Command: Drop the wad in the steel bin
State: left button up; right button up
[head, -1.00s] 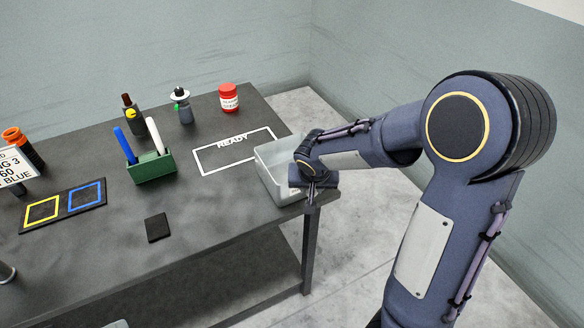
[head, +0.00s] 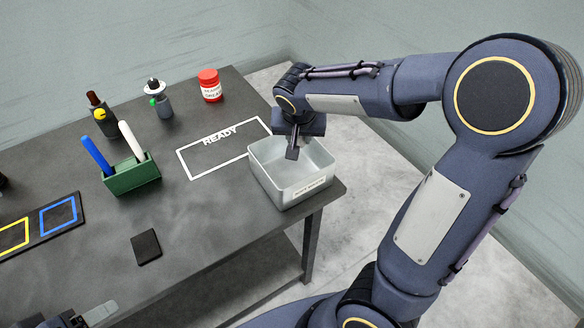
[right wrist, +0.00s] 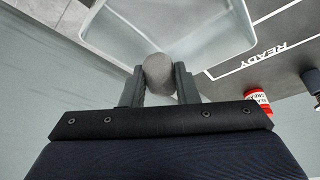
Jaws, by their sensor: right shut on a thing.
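The wad (right wrist: 158,72) is a grey, rounded lump held between the two dark fingers in the right wrist view. I cannot make it out in the head view. My right gripper (head: 292,152) is shut on it, with its fingers over the back part of the steel bin. The steel bin (head: 265,176) is a pale, open box with a small label, at the right end of the table; it also shows in the right wrist view (right wrist: 218,62). My left gripper (head: 85,318) shows only in part at the bottom left edge, and its jaws are unclear.
The dark table (head: 215,215) carries a green holder (head: 134,178) with pens, a red-lidded jar (head: 210,88), small bottles (head: 160,100) and a black pad (head: 146,246). A white READY outline (head: 185,160) lies left of the bin. The table between pad and bin is clear.

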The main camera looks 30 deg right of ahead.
notch_tip(320, 180, down, 4)
jog(key=shift+w+f+b, duration=0.1)
jog(key=shift+b, duration=1.1)
jog(key=o, duration=1)
jog(key=v, duration=0.8)
